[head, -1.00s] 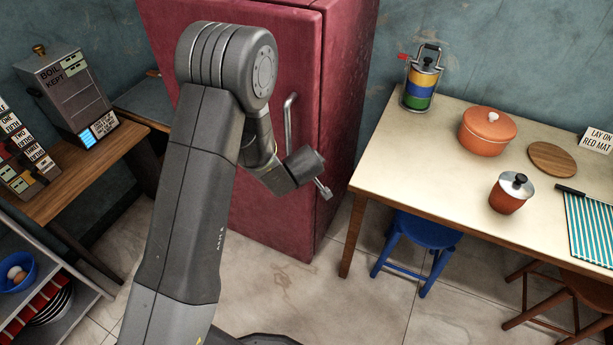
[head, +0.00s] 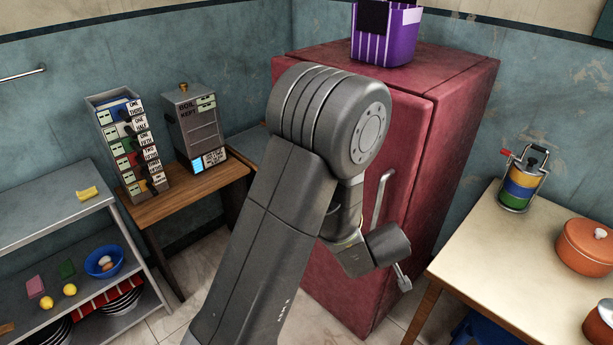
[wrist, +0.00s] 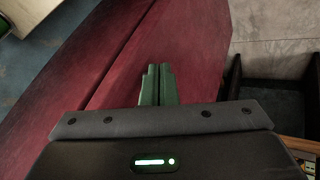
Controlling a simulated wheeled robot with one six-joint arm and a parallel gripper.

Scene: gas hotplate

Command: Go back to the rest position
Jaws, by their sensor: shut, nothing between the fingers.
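My gripper (wrist: 158,84) is shut and empty. Its two green fingers lie side by side in the wrist view, in front of the red fridge surface (wrist: 200,45). In the head view my arm rises in the middle and bends over. My gripper's end (head: 404,284) points down to the right, in front of the red fridge (head: 340,270). Whether it touches the fridge door cannot be told.
A table (head: 470,255) with an orange pot (head: 585,248) and a stacked carrier (head: 521,185) stands at right. A wooden desk (head: 185,200) with dispensers and a metal shelf (head: 50,222) stand at left. A purple striped box (head: 386,38) sits on the fridge.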

